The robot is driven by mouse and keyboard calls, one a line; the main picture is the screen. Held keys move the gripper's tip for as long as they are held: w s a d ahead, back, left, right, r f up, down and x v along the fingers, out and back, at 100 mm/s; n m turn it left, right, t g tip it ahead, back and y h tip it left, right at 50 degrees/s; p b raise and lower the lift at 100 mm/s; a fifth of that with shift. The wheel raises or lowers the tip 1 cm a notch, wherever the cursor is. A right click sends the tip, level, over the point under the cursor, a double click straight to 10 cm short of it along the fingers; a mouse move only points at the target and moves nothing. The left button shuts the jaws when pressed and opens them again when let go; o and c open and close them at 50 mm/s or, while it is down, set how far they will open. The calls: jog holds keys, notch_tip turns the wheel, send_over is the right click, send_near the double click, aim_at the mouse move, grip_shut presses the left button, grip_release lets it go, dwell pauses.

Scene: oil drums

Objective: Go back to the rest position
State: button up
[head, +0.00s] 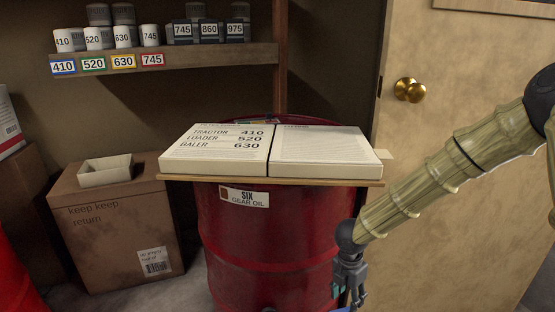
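My gripper (351,288) hangs low at the end of my arm, in front of the right side of the red drum (240,240). It points down and its lower end reaches the bottom edge of the head view. Small bluish parts show at its lower end, and I cannot tell what they are. The fingers are too small and cut off to show whether they are open or shut. My arm comes in from the right, clear of the open book (325,143) that lies on a board (265,180) on top of the drum.
A shelf (215,54) with several numbered cans stands at the back left. A cardboard box (112,235) with a small open tray (105,176) on it stands left of the drum. A door (455,140) with a brass knob (409,90) is behind my arm.

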jog(key=s+d+f+n+t+h, duration=0.1)
jog(key=s+d+f+n, duration=0.2)
jog(key=s+f+n, duration=0.7)
jog(key=s+d+f+n+h, duration=0.15)
jog(key=s+f+n, duration=0.35)
jog(key=n, duration=0.8)
jog(key=s+a+f+n+g+y, duration=0.15)
jog(key=s+f+n, duration=0.25)
jog(key=s+n, duration=0.7)
jog(key=s+a+f+n+t+y, duration=0.1)
jog(key=s+f+n+y, duration=0.15)
jog(key=s+n, duration=0.8)
notch_tip(320, 180, up, 24)
jog(key=w+n+p, duration=0.1)
jog(key=p, duration=2.3)
jog(key=shift+w+a+n+p, duration=0.2)
jog(key=shift+w+n+p, duration=0.1)
jog(key=shift+n, duration=0.05)
jog(key=shift+f+g+h, duration=0.15)
jog(key=shift+g+h, duration=0.1)
